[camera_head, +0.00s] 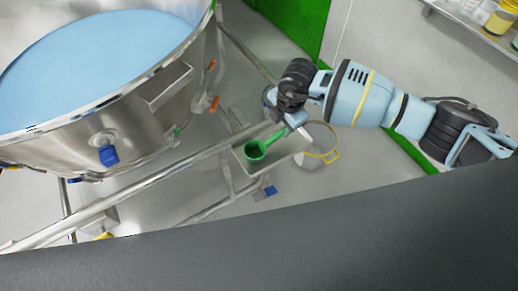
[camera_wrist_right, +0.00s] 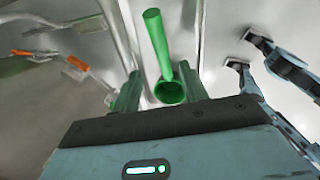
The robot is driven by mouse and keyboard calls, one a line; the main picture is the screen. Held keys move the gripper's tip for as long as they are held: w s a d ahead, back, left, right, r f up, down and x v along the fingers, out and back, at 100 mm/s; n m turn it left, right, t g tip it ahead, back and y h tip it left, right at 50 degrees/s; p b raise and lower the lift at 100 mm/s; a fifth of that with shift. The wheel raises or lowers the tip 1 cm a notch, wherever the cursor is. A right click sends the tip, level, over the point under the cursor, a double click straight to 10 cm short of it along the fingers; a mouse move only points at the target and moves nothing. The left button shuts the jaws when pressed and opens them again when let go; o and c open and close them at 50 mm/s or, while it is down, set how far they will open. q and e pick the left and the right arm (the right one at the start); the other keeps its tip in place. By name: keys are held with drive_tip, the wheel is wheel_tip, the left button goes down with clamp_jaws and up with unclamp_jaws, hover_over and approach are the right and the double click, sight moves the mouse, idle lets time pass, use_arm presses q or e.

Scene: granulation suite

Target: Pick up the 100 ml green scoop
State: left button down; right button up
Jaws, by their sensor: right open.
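The green scoop (camera_head: 256,151) lies in a small metal tray (camera_head: 238,166) on the frame beside the big tank, its round cup to the left and its handle slanting up right toward my right gripper (camera_head: 291,118). In the right wrist view the green scoop (camera_wrist_right: 160,48) shows between the two fingers of my right gripper (camera_wrist_right: 159,75), which stand apart on either side of it. The fingers look open; I cannot tell whether either touches the scoop. The gripper partly hides the handle's end in the head view. My left gripper is not in view.
A large steel tank (camera_head: 130,115) with a light blue top fills the left. Metal rails (camera_head: 130,188) run beside the tray. A container with a yellow rim (camera_head: 312,157) stands just right of the tray. A shelf with jars (camera_head: 480,25) is at upper right.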

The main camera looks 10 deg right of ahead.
sight(278, 134)
drive_tip(key=shift+w+a+f, duration=0.1)
drive_tip(key=shift+f, duration=1.2)
drive_tip(key=shift+a+f, duration=0.1)
drive_tip(key=shift+f, duration=1.2)
clamp_jaws()
